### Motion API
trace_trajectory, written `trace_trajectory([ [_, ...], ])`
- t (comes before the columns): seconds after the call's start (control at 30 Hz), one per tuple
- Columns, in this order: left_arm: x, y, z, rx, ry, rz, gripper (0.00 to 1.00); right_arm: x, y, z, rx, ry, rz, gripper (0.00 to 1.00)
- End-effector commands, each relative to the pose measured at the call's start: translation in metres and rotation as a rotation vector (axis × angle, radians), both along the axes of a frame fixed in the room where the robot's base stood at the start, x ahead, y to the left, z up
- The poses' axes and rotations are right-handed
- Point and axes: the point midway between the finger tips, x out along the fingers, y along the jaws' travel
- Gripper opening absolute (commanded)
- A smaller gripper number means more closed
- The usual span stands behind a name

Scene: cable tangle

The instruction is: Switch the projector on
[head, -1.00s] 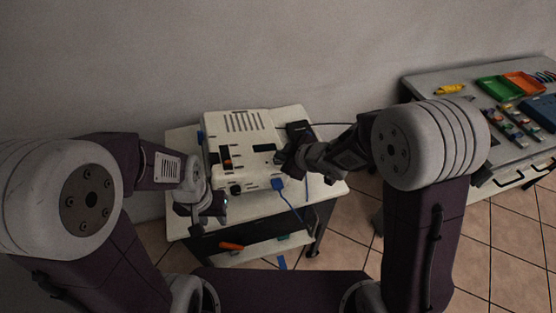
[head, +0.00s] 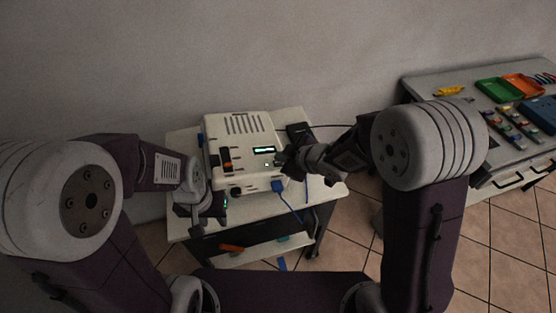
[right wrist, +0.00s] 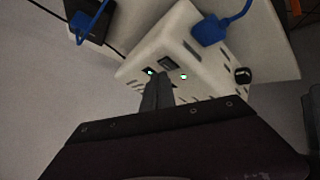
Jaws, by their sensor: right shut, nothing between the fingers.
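The projector (head: 241,140) is a white box with a slotted top on a small table. Its small display (head: 264,150) is lit pale green. A dark panel with an orange part (head: 226,155) is on its left side. My right gripper (head: 284,160) is shut and empty at the projector's right edge, close to the display. In the right wrist view its fingertips (right wrist: 159,76) are at the projector's top, between two small lights; contact is unclear. My left gripper (head: 207,213) hangs at the projector's front left corner; its jaws are too dark to read.
A blue plug (head: 278,186) with a cable is at the projector's front; it also shows in the right wrist view (right wrist: 208,30). A black power box (head: 299,131) lies behind right on the table (head: 325,190). A workbench (head: 440,87) with trays stands at right.

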Motion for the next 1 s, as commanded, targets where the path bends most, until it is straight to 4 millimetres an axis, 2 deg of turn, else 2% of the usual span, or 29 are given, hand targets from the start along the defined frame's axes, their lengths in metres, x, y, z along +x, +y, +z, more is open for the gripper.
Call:
trace_trajectory([
  [0.07, 0.0, 0.0, 0.007, 0.0, 0.0, 0.0, 0.36, 0.0, -0.001, 0.007, 0.0, 0.0, 0.0, 0.0],
  [0.47, 0.0, 0.0, 0.01, 0.0, 0.0, 0.0, 0.36, 0.001, -0.001, 0.01, 0.0, -0.001, -0.001, 0.0],
  [1.0, 0.0, 0.0, 0.063, 0.0, 0.0, 0.0, 0.36, 0.003, -0.009, 0.057, 0.0, 0.0, 0.0, 0.0],
])
